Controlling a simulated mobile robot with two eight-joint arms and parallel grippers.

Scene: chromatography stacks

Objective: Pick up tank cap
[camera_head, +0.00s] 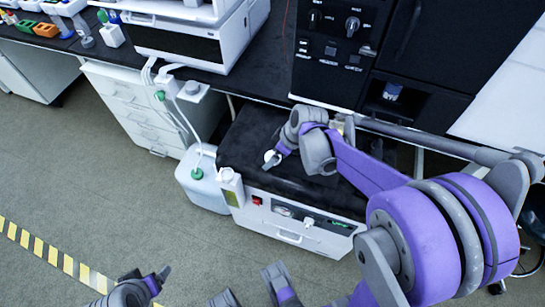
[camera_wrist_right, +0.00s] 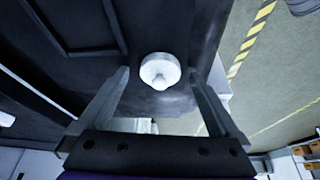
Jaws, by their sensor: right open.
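A small white round cap (camera_head: 270,155) lies on the black top of the low white unit, near that top's left edge. In the right wrist view the cap (camera_wrist_right: 160,71) shows a rounded knob and sits beyond and between the fingertips. My right gripper (camera_head: 276,157) is open and empty just over the cap, hiding part of it; its spread fingers (camera_wrist_right: 160,78) show in the wrist view, apart from the cap. A translucent tank (camera_head: 203,190) with a green fitting stands left of the unit. Parts of my left gripper appear at the bottom edge of the head view, cut off.
The low unit (camera_head: 290,236) has a red switch and handle on its front. Tubes run from the bench (camera_head: 262,82) down to the tank. A dark cabinet (camera_head: 345,45) stands behind my right arm. Clear floor (camera_head: 90,190) with a yellow-striped line is at left.

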